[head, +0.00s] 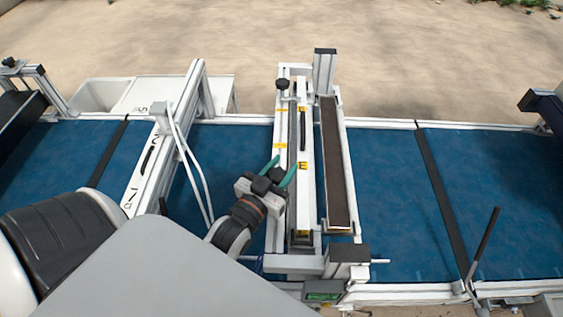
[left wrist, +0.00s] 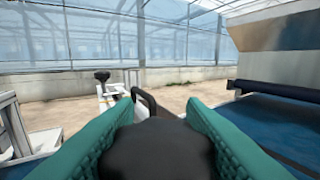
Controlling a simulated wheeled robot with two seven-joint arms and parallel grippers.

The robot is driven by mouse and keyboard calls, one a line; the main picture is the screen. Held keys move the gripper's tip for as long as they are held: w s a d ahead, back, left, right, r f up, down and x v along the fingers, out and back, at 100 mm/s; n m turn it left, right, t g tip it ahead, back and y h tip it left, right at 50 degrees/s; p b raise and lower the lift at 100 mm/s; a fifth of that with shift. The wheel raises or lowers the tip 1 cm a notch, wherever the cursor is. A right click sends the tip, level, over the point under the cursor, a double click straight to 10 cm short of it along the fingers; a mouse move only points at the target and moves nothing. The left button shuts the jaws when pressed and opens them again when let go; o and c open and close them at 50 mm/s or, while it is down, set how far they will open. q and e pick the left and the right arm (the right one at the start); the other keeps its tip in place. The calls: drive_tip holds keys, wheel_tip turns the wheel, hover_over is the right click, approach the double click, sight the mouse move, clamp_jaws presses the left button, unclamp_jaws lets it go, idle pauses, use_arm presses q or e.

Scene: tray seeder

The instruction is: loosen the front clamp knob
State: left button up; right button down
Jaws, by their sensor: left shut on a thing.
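My left gripper (head: 281,171) is over the near part of the seeder's crossbar unit (head: 303,205), with its teal fingers to either side of a black knob (head: 277,174). In the left wrist view this front clamp knob (left wrist: 157,150) fills the space between the teal fingers, and the gripper is shut on it. Its stem and base are hidden. A second black knob (head: 282,84) stands upright at the far end of the same unit; it also shows in the left wrist view (left wrist: 102,76). My right gripper is not in view.
A dark handle (left wrist: 147,101) rises just beyond the fingers. A long brown-topped channel (head: 335,160) runs right of the knobs. Blue belt (head: 385,185) lies on both sides. A white frame with thin rods (head: 187,150) stands left of my gripper. A white crate (head: 97,93) is behind.

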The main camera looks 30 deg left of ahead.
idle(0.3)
use_arm(q)
drive_tip(key=o, duration=1)
drive_tip(key=shift+s+f, duration=0.15)
drive_tip(key=shift+s, duration=0.2)
drive_tip(key=s+b, duration=0.4)
drive_tip(key=s, duration=0.7)
drive_tip(key=shift+s+d+b, duration=0.15)
drive_tip(key=shift+d+b, duration=0.05)
drive_tip(key=shift+b, duration=0.1)
